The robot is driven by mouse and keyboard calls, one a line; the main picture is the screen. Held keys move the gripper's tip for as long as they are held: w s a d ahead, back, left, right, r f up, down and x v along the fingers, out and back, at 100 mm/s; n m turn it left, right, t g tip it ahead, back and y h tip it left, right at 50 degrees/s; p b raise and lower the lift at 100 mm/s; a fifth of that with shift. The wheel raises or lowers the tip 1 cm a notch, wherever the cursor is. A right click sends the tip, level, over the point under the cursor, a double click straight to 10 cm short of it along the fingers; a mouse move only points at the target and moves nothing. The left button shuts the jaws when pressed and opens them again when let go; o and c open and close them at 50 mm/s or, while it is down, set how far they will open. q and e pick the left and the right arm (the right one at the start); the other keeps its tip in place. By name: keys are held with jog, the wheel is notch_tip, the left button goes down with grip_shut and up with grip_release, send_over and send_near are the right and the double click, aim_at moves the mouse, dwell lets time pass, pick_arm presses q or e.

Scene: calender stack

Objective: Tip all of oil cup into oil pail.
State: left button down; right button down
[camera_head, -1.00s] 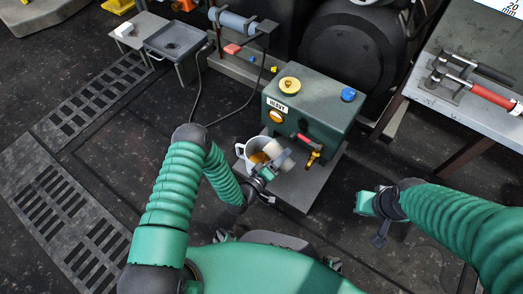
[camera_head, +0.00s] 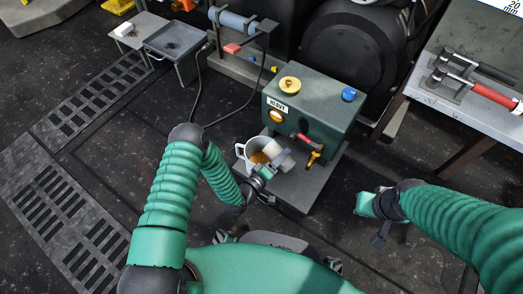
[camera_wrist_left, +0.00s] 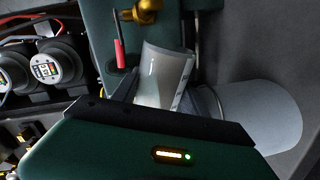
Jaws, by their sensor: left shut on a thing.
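The oil cup (camera_head: 284,160) is a small pale translucent cup. My left gripper (camera_head: 268,174) is shut on it and holds it tilted at the right rim of the oil pail. The oil pail (camera_head: 241,150) is white with a side handle, and amber oil shows inside it. In the left wrist view the cup (camera_wrist_left: 163,76) sits between the fingers, with no clear oil seen in it; a pale cylinder that looks like the pail (camera_wrist_left: 262,115) is at right. My right gripper (camera_head: 372,212) is apart at the right; its finger opening is unclear.
A green tank (camera_head: 318,112) with a yellow cap, red lever and brass tap (camera_head: 315,157) stands just behind the pail on a grey plate (camera_head: 299,192). A bench (camera_head: 463,118) with red and black tools is at right.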

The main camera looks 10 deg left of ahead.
pick_arm(q)
jog(key=shift+w+a+r+n, duration=0.3)
jog(key=shift+a+r+n, duration=0.3)
jog(key=shift+n, duration=0.2)
dwell(0.9)
jog(key=shift+w+a+f+n+h, duration=0.15)
jog(key=shift+f+n+h, duration=0.2)
jog(key=shift+n, duration=0.45)
dwell(0.7)
jog(key=shift+a+r+n, duration=0.2)
jog(key=shift+r+n, duration=0.25)
jog(key=shift+n, duration=0.25)
dwell(0.6)
